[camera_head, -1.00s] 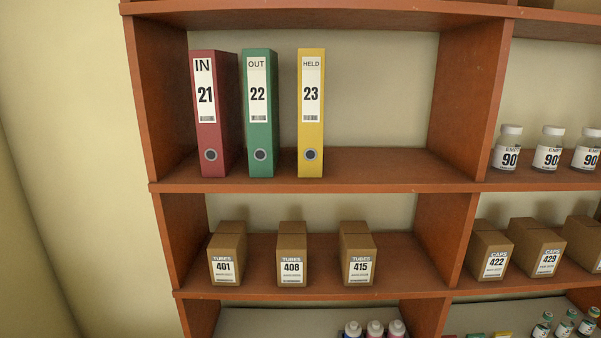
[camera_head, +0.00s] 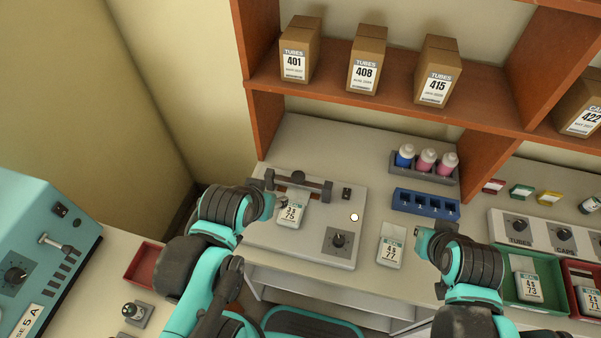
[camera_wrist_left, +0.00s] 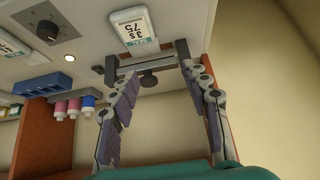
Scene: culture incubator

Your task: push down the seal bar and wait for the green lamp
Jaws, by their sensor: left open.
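The sealer (camera_head: 262,232) is a pale plate on the bench with a dark seal bar (camera_head: 312,184) across its back part. The seal bar also shows in the left wrist view (camera_wrist_left: 162,62), with a dark knob under it. A card reading 3 s 75 (camera_head: 290,214) lies in front of the bar. A round lamp (camera_head: 354,217) on the plate looks whitish, not green. My left gripper (camera_head: 282,202) is just in front of the bar's left part; in the left wrist view its fingers (camera_wrist_left: 162,76) are apart with nothing between them. My right gripper (camera_head: 424,238) is beside the 4 s 77 card; its fingers are unclear.
A dial (camera_head: 339,240) and small switch (camera_head: 347,193) are on the sealer. The 4 s 77 card (camera_head: 389,252), blue rack (camera_head: 425,204) and bottle holder (camera_head: 440,176) stand to its right. A shelf (camera_head: 390,104) overhangs behind. A teal machine (camera_head: 40,235) is at left.

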